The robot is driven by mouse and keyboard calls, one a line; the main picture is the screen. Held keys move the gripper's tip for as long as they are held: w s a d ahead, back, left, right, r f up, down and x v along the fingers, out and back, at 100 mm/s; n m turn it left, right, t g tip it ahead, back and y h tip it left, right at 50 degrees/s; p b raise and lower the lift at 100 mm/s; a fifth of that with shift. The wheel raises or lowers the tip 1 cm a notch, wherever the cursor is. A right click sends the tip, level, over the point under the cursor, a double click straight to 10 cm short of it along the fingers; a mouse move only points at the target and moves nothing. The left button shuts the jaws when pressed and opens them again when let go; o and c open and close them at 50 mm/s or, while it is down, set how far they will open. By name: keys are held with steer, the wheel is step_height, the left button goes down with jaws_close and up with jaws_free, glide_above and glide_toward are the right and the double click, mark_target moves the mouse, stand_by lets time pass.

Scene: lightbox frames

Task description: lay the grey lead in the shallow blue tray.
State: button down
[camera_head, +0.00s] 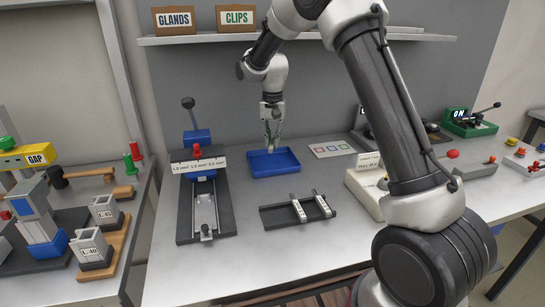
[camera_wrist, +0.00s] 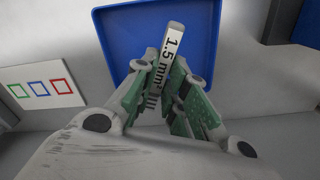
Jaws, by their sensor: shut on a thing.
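The shallow blue tray (camera_head: 285,169) lies on the bench below my gripper (camera_head: 271,143). In the wrist view, the blue tray (camera_wrist: 115,45) lies beyond the fingertips, its inside bare apart from what my gripper covers. My gripper (camera_wrist: 166,78) is shut on the grey lead (camera_wrist: 172,46), a pale bar marked "1.5 mm²". The lead's free end reaches out over the tray in that view. It seems held above the tray floor, but the height is hard to tell. In the head view the lead is too small to make out between the fingers.
A dark rack (camera_head: 272,220) with two pale pieces stands in front of the tray. A blue-and-black press (camera_head: 199,160) stands left. A card with coloured squares (camera_head: 332,149) lies to the right. A shelf (camera_head: 200,39) with "GLANDS" and "CLIPS" boxes runs behind.

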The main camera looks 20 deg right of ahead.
mark_target(273, 163)
step_height(273, 163, down, 7)
steer(key=shift+s+r, duration=0.15)
steer(key=shift+r, duration=0.05)
steer(key=shift+w+f, duration=0.2)
steer(key=shift+f, duration=0.15)
steer(key=c, duration=1.5)
jaws_free()
steer(key=shift+o, duration=0.2)
step_height(273, 163, up, 8)
steer(key=shift+f, duration=0.1)
